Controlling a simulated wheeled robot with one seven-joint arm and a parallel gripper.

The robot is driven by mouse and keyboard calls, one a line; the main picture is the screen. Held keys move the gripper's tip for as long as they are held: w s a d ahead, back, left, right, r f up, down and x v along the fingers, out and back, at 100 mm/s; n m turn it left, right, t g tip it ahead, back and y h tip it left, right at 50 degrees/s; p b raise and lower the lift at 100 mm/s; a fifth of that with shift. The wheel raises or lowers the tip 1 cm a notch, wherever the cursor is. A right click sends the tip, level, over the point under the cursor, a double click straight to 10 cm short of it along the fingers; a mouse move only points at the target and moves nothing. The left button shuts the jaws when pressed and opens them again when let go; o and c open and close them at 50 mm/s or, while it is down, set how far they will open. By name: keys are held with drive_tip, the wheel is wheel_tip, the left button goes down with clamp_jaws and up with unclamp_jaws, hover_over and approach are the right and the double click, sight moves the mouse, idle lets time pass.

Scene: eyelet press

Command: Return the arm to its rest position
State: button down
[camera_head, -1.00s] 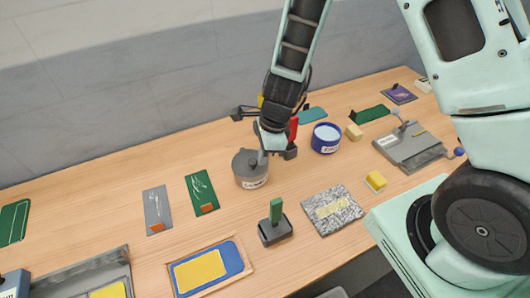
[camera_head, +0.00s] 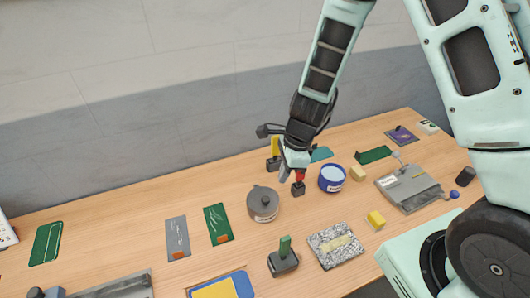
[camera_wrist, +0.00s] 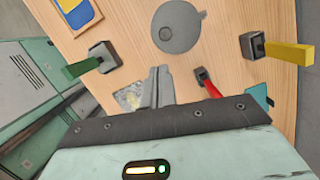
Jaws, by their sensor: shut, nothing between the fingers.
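My gripper (camera_head: 284,173) hangs from my raised arm above the back middle of the table, its fingers together and empty. In the wrist view its fingers (camera_wrist: 157,86) point toward the table, between the grey lidded pot (camera_wrist: 180,27) and the dark wrist edge. In the head view the pot (camera_head: 263,204) stands below and left of the fingers. A red-handled tool (camera_head: 299,178) stands in a dark block just right of the fingers. The gripper looks apart from both.
A wooden table (camera_head: 120,237) runs along a grey wall. A yellow-handled tool (camera_head: 276,147) stands close behind the gripper, a green-handled one (camera_head: 285,246) in front. A blue tin (camera_head: 331,179) and a grey press-like device (camera_head: 408,188) stand to the right. Flat cards lie left.

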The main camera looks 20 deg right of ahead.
drive_tip(key=s+a+r+n+g+b, duration=0.1)
drive_tip(key=s+a+r+n+b, duration=0.2)
drive_tip(key=s+a+n+b, duration=0.95)
drive_tip(key=s+d+n+h+b, duration=0.2)
drive_tip(key=s+d+n+b, duration=0.2)
drive_tip(key=s+n, duration=0.4)
drive_tip(key=d+n, duration=0.1)
drive_tip(key=n, duration=0.6)
drive_tip(key=shift+s+f+t+b, duration=0.3)
drive_tip(key=shift+s+f, duration=0.05)
drive_tip(key=shift+s, duration=0.05)
